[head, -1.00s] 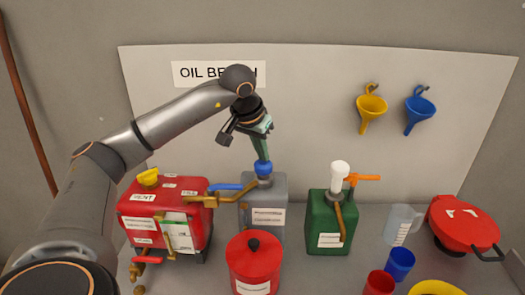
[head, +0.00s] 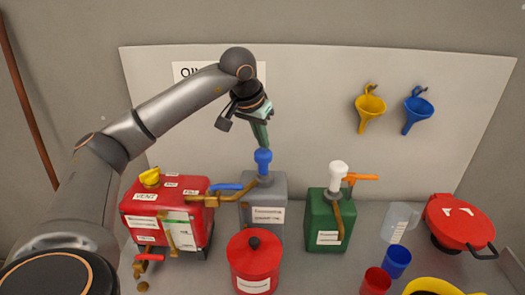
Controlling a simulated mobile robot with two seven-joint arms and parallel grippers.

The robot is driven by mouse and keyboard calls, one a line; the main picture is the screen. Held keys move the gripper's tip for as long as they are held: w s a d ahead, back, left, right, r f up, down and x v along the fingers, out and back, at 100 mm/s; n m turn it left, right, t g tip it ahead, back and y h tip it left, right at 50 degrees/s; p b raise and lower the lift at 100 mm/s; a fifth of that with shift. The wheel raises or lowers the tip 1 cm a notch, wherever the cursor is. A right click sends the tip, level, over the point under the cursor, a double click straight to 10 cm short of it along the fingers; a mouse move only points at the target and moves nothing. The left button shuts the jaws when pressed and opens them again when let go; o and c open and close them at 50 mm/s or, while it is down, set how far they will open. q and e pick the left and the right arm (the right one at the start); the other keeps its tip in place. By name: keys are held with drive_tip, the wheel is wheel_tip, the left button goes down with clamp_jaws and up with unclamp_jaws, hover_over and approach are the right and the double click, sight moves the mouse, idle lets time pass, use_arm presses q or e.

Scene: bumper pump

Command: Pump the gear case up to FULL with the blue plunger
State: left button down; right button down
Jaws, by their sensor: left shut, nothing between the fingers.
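The red gear case (head: 140,209) stands at the left of the bench, with a yellow knob on top, a "VENT" label and a gauge on its front. Its level cannot be read. The grey can (head: 280,187) stands to its right, and the blue plunger (head: 264,157) sticks up from its top. A brass spout with a blue lever runs from the can toward the case. My left gripper (head: 262,143) is shut and empty, pointing down just above the plunger knob; I cannot tell if they touch. My right gripper is not in view.
A green can (head: 322,220) with a white knob and orange lever stands to the right. A red lidded pot (head: 253,262) stands in front. Cups, a clear jug (head: 400,222) and a red pan (head: 460,222) are at right. Funnels hang on the back board.

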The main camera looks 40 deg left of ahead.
sight(261, 152)
use_arm(q)
drive_tip(key=shift+f, duration=0.1)
drive_tip(key=shift+f+b, duration=1.3)
drive_tip(key=shift+f, duration=0.8)
drive_tip(key=shift+r+p, duration=1.3)
drive_tip(key=shift+p, duration=0.1)
drive_tip(key=shift+r, duration=0.9)
